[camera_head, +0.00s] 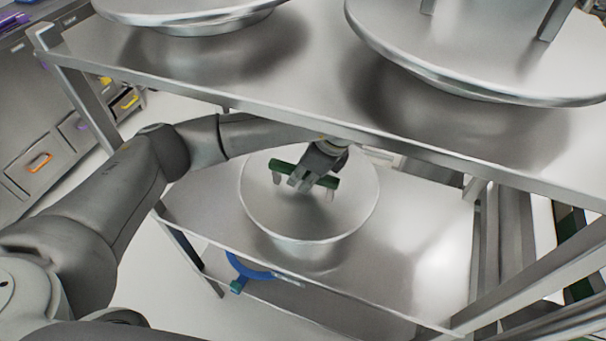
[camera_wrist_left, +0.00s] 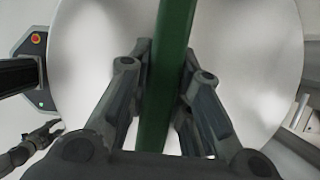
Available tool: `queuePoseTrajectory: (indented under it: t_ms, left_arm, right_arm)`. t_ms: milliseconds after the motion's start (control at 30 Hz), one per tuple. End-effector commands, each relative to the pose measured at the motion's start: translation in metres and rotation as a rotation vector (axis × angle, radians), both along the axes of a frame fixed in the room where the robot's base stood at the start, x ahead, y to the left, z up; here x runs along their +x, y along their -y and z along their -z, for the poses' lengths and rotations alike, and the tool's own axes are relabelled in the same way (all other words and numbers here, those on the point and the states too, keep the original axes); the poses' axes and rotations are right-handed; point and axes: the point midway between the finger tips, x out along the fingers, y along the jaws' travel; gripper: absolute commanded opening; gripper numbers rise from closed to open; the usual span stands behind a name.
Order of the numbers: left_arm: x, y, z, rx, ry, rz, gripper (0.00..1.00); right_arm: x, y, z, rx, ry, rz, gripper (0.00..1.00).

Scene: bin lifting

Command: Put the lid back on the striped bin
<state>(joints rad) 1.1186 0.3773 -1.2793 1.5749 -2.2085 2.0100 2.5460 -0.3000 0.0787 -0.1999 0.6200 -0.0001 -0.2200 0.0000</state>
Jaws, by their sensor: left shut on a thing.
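A round silver metal lid (camera_head: 265,215) with a green bar handle (camera_head: 282,165) is at the lower shelf. Whether it rests on the shelf or is just above it, I cannot tell. My left gripper (camera_head: 312,182) reaches under the upper shelf and is shut on the green handle. In the left wrist view the handle (camera_wrist_left: 165,80) runs between the gripper's fingers (camera_wrist_left: 165,65), with the lid's pale face (camera_wrist_left: 235,80) behind it. No striped bin can be made out. A dark shape at the wrist view's lower left may be my right gripper (camera_wrist_left: 38,140); its jaws are unclear.
The metal upper shelf (camera_head: 300,85) sits close above my left arm, bearing round metal items (camera_head: 190,15) and (camera_head: 480,75). The lower shelf (camera_head: 420,240) has bare room to the right. A blue ring-shaped thing (camera_head: 245,268) lies below it. Drawers (camera_head: 40,165) stand at left.

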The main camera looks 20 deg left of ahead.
Motion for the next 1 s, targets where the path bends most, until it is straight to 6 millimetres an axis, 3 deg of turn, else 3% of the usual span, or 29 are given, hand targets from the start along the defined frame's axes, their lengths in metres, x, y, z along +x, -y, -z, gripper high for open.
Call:
queuePoseTrajectory:
  t_ms: [33,1000]
  left_arm:
    - [0.002,0.0,-0.008,-0.001,0.007,0.0,0.0]
    - [0.002,0.0,-0.055,-0.001,0.007,0.0,0.0]
  right_arm:
    - [0.0,0.0,-0.005,0.0,0.0,0.0,0.42]
    - [0.0,0.002,-0.046,-0.002,0.0,-0.001,0.42]
